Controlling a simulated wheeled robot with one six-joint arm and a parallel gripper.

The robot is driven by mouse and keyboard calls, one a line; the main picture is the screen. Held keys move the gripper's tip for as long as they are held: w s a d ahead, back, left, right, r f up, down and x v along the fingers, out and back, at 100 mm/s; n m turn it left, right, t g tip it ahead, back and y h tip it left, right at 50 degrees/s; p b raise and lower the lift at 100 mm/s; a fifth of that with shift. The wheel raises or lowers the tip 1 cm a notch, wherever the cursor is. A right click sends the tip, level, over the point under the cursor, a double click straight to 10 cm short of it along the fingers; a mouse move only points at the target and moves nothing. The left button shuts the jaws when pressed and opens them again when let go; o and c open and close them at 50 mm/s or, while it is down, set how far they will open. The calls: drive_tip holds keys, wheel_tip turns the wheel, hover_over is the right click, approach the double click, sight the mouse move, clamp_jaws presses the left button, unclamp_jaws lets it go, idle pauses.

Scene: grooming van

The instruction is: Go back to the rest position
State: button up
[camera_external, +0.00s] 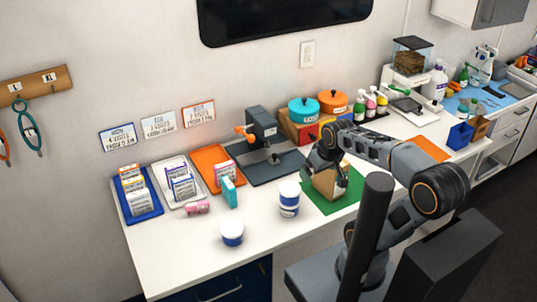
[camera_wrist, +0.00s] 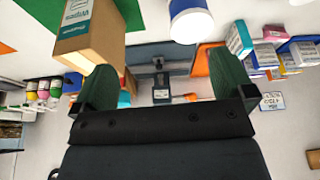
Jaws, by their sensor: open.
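My gripper (camera_external: 325,165) is above the white counter, close to a brown cardboard box (camera_external: 331,185) that stands on a green mat (camera_external: 317,206). In the wrist view my two green fingers (camera_wrist: 160,85) are spread wide with nothing gripped between them. The box (camera_wrist: 98,45) shows there beyond the left finger, with a white and teal label. A white tub with a blue band (camera_wrist: 190,22) is at the top middle of the wrist view.
White and blue tubs (camera_external: 289,200) and (camera_external: 232,234) stand left of the mat. Blue (camera_external: 150,214), white and orange trays with small boxes lie farther left. A dark press-like stand (camera_external: 265,165), teal and orange pots, and several bottles are behind. The front counter edge is clear.

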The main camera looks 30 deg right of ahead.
drive_tip(key=shift+s+d+m, duration=0.3)
drive_tip(key=shift+s+m, duration=0.05)
drive_tip(key=shift+m, duration=0.15)
